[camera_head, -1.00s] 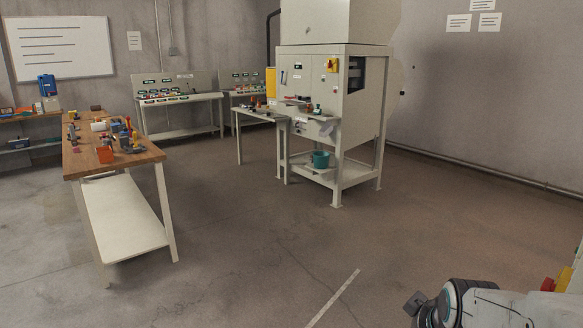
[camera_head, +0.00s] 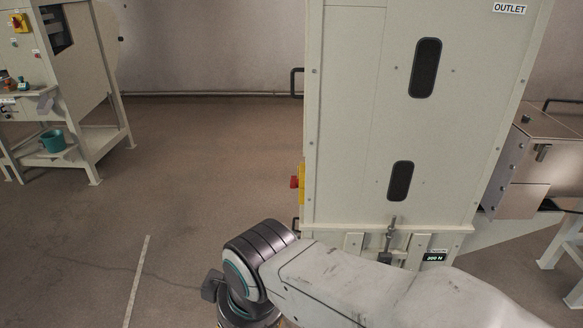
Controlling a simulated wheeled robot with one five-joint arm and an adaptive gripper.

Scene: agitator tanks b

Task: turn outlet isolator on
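A tall cream cabinet (camera_head: 345,130) with a sign reading OUTLET (camera_head: 508,8) stands right of centre. A red and yellow rotary switch (camera_head: 299,183) sits on its left side, seen edge-on, so I cannot read its position. It looks like the outlet isolator. My arm reaches in from the lower right, in front of the cabinet's base, and its dark joint is below and left of the switch, apart from it. My gripper cannot be made out; the arm's end runs off the bottom edge.
Another cream machine (camera_head: 88,75) at the left carries its own red and yellow switch (camera_head: 20,22) and a teal bucket (camera_head: 53,140) on its shelf. A hopper-like metal unit (camera_head: 545,150) stands at the right. The floor between machine and cabinet is clear.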

